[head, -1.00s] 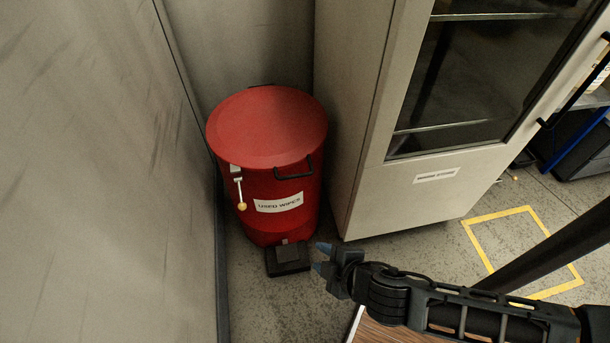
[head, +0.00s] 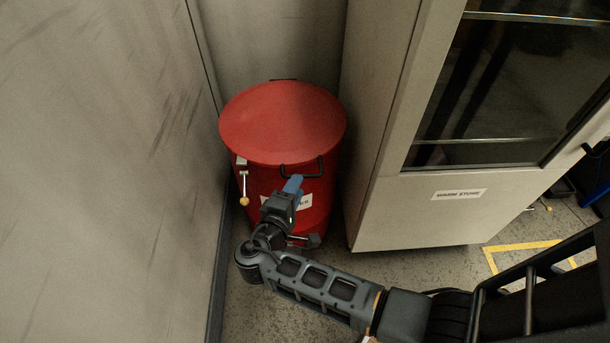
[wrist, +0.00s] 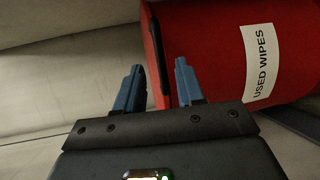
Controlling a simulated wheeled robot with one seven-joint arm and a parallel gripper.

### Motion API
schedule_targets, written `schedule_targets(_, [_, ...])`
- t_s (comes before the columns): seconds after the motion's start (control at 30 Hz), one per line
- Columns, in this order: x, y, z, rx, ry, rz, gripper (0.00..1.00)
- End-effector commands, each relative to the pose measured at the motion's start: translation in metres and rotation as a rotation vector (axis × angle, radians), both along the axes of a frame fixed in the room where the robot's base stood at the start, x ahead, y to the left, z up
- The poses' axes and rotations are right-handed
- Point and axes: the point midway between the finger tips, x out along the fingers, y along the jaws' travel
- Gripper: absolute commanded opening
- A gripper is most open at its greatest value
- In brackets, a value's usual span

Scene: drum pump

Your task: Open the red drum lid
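The red drum (head: 262,190) stands in the corner with its round red lid (head: 282,122) down flat on top. A black handle (head: 318,168) sticks out at the lid's front edge. My gripper (head: 293,184) is in front of the drum, just below the handle. In the wrist view my gripper (wrist: 158,82) has its two blue fingers apart, with a dark bar that looks like the handle (wrist: 157,65) between or just beyond the tips. No grip on it shows. The drum's "USED WIPES" label (wrist: 259,62) is clear there but partly covered by my gripper in the head view.
A latch with a brass knob (head: 244,186) hangs at the drum's front left. A beige cabinet (head: 400,215) marked "WARM STORE" stands close on the right. A wall (head: 110,150) is close on the left.

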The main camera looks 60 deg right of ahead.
Motion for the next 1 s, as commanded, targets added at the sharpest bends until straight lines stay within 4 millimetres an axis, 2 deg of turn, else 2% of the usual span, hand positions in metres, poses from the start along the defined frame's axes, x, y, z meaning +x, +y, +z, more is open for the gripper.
schedule_targets(0.2, [0.008,-0.034,-0.007,0.001,0.001,-0.002,0.38])
schedule_targets(0.33, [0.012,-0.047,-0.01,0.001,-0.001,-0.001,0.38])
schedule_targets(0.5, [0.014,-0.055,-0.011,0.002,-0.001,0.001,0.38])
schedule_targets(0.73, [0.014,-0.055,-0.011,0.002,-0.001,0.002,0.38])
schedule_targets(1.0, [0.014,-0.055,-0.011,0.002,0.0,0.002,0.13])
